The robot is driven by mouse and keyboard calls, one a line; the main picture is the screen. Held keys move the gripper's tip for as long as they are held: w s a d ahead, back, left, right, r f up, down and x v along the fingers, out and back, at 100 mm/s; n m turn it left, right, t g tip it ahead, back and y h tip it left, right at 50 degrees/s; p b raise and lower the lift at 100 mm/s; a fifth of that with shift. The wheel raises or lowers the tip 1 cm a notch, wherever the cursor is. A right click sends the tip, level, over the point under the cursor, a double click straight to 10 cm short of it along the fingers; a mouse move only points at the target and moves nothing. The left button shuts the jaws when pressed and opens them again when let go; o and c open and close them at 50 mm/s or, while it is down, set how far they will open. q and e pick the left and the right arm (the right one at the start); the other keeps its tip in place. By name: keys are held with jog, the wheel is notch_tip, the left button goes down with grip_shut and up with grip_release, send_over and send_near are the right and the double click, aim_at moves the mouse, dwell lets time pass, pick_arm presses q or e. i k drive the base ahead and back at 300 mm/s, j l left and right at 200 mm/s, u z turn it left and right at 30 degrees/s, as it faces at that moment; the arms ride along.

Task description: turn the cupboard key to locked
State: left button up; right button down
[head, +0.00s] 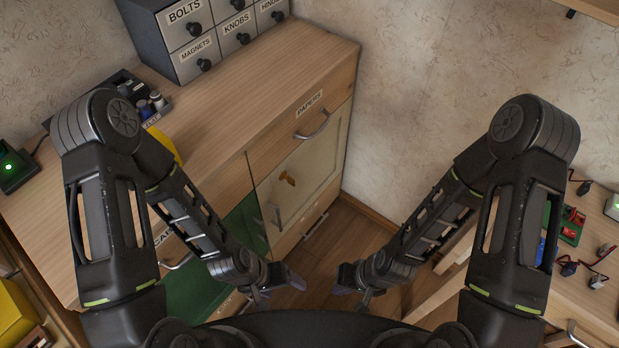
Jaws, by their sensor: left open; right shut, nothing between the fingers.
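The cupboard key (287,178) is a small orange-brown piece on the pale cupboard door (309,175), below the drawer labelled PAPERS. It looks tilted, but I cannot tell its exact turn position. My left gripper (277,287) is open and empty, low in front of the cabinet and below the key in the picture, apart from it. My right gripper (354,286) is shut and empty, to the right of the left one, over the floor and away from the door.
The cupboard has a vertical handle (274,216); the PAPERS drawer has a curved handle (312,126). A labelled small-drawer unit (196,57) stands on the cabinet top. A green panel (200,287) is left of my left gripper. A wooden table (594,243) with wired parts is right.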

aim_at(291, 181)
jog(key=k+l+z, duration=0.45)
jog(key=l, duration=0.2)
jog(key=k+l+z, duration=0.2)
jog(key=l, duration=0.2)
jog(key=i, duration=0.1)
